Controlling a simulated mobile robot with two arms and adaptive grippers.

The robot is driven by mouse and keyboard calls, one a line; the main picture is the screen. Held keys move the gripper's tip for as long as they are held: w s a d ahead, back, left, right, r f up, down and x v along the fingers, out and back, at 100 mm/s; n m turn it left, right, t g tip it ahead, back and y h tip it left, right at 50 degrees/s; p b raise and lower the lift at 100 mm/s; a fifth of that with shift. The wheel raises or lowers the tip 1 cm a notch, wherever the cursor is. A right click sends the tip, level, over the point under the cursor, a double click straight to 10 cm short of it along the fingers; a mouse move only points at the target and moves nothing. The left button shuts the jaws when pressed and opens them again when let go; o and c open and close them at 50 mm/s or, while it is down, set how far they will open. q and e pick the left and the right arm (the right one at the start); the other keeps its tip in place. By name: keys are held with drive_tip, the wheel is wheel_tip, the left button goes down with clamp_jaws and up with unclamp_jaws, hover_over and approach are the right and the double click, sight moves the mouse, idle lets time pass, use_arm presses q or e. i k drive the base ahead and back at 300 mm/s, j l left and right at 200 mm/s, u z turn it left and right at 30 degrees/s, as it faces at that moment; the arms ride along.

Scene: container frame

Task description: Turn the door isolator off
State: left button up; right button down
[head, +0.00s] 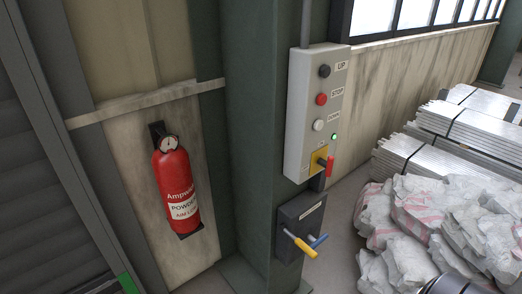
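A grey control box (303,112) is fixed to a dark green column in the head view. It carries a black UP button (325,71), a red STOP button (321,99) and a white DOWN button (318,125). A small green lamp (334,136) appears lit. At the box's lower end is a yellow plate (318,161) with a red-handled switch (329,166), which looks like the isolator. The handle sticks out from the plate; its exact setting is hard to tell.
A red fire extinguisher (175,187) hangs at left. White sacks (415,215) and strapped metal sheets (455,130) lie at right. Space before the control box looks clear.

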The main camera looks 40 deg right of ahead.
sight(328, 164)
drive_tip(key=z, duration=1.65)
